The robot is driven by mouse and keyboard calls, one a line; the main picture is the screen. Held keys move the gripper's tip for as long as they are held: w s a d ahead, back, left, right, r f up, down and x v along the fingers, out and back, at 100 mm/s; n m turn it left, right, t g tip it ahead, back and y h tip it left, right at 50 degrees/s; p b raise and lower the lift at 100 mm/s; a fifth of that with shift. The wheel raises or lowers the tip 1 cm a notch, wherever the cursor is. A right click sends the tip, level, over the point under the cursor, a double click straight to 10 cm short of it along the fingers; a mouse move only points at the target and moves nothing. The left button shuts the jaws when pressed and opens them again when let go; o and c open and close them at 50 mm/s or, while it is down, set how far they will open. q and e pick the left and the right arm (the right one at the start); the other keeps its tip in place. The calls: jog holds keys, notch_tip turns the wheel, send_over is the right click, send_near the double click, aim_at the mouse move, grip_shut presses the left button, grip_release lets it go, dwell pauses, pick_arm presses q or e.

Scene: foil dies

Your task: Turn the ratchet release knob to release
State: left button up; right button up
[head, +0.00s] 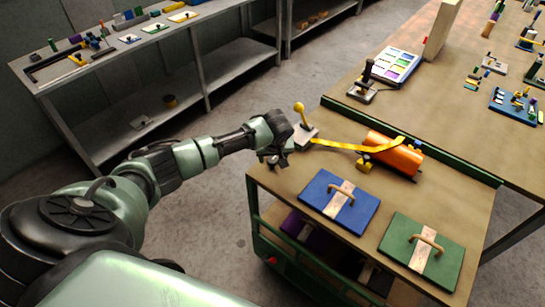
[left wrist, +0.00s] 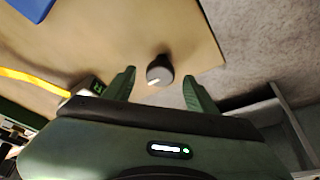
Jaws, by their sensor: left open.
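The ratchet release knob (left wrist: 160,70) is a small dark round knob with a grey top and a white pointer mark. It sits on the tan cart top near its edge in the left wrist view. My left gripper (left wrist: 159,76) is open, with one green finger on each side of the knob; I cannot tell whether they touch it. In the head view my left gripper (head: 273,160) is at the cart's far left corner and mostly hides the knob. A yellow strap (head: 345,147) runs from a pale base with a yellow-knobbed lever (head: 300,114) to an orange cylinder (head: 398,157). My right gripper is out of view.
A blue die plate (head: 326,207) and a green die plate (head: 405,240), both with handles, lie on the cart top (head: 440,190). A black joystick (head: 367,75) and colour panel (head: 397,64) stand on the table behind. Shelving (head: 215,72) is at the back left.

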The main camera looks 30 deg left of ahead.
pick_arm(q)
jog(key=shift+w+a+f, duration=0.15)
jog(key=shift+w+f, duration=0.05)
jog(key=shift+f, duration=0.45)
grip_shut()
